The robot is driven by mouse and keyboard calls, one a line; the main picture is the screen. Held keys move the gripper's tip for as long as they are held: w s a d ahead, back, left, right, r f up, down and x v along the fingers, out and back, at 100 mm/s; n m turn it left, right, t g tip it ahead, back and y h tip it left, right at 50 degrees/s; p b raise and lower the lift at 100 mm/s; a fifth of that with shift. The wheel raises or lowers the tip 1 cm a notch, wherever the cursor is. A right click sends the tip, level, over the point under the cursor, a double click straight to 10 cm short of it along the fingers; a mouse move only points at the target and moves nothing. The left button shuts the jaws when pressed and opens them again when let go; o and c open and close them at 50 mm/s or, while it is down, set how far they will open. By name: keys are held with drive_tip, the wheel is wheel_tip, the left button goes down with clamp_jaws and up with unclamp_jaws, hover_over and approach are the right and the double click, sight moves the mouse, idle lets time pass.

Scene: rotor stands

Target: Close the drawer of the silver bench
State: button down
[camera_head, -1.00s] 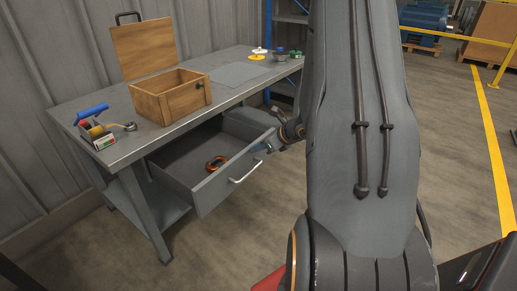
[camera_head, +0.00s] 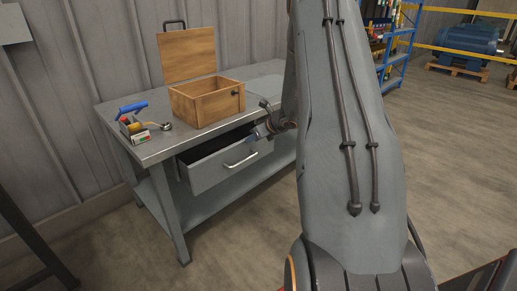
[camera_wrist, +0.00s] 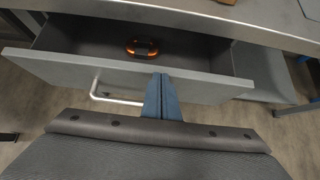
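The silver bench (camera_head: 152,152) stands against the wall in the head view. Its grey drawer (camera_head: 212,171) is partly open, with a bar handle (camera_head: 240,160) on the front. In the wrist view the drawer front (camera_wrist: 200,84) spans the picture, and an orange and black ring-shaped item (camera_wrist: 142,47) lies inside. My gripper (camera_wrist: 162,84) has its blue fingers together, at the drawer front just right of the handle (camera_wrist: 106,97). The fingertips appear to touch the front. In the head view my gripper (camera_head: 256,134) is at the drawer's right end, partly hidden by my arm.
A wooden box (camera_head: 206,103) with its lid up stands on the bench top. A blue shelf (camera_head: 402,45) stands behind. Floor in front is clear.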

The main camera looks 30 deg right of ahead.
drive_tip(key=w+a, duration=0.1)
drive_tip(key=w, duration=0.5)
drive_tip(key=shift+w+a, duration=0.15)
drive_tip(key=shift+w, duration=0.05)
